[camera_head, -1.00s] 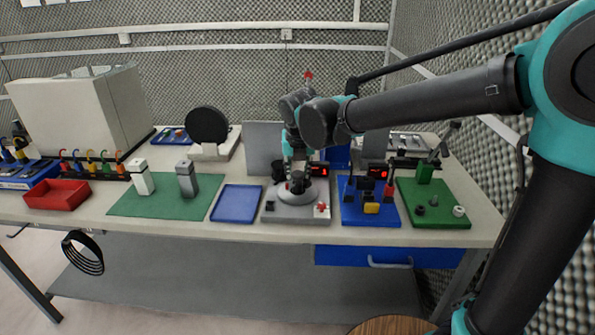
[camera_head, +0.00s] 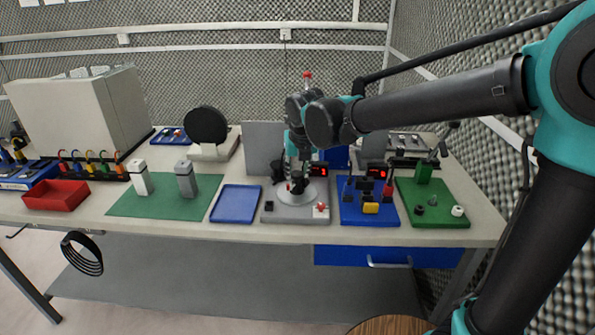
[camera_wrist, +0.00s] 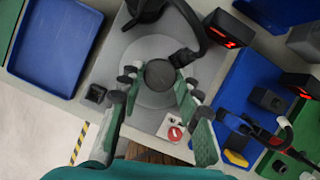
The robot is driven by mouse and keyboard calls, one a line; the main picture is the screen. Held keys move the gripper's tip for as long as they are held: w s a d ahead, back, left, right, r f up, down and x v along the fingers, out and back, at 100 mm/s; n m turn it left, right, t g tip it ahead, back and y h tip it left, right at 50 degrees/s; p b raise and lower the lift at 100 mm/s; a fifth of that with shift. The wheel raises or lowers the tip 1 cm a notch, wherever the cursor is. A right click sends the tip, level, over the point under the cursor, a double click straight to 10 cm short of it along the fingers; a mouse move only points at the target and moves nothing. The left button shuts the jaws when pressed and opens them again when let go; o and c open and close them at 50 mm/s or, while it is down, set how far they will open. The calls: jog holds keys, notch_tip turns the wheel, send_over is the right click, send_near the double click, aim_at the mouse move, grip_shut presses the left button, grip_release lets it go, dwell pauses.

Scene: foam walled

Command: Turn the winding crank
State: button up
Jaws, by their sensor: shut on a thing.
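The winding crank station is a grey base plate (camera_head: 283,216) near the table's front, bearing a pale round disc (camera_head: 311,193). In the wrist view the base (camera_wrist: 140,50) and disc (camera_wrist: 165,98) lie under my gripper. A dark round knob (camera_wrist: 159,74), apparently the crank's handle, sits between the fingertips. My gripper (camera_head: 297,185) points down over the disc and is shut on this knob; the green-padded fingers (camera_wrist: 160,80) stand on either side of it. The arm's wrist hides part of the crank in the head view.
A red display (camera_head: 320,170) stands behind the base; a red knob (camera_head: 321,208) and a black button (camera_head: 269,206) are on its front corners. A blue tray (camera_head: 236,204) lies left, a blue station (camera_head: 350,217) right. A black curved arm (camera_wrist: 195,25) passes close to the fingers.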

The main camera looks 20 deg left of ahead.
jog(key=o, duration=1.1)
jog(key=shift+o, duration=0.2)
jog(key=shift+r, duration=0.1)
jog(key=v, duration=1.2)
jog(key=shift+s, duration=0.1)
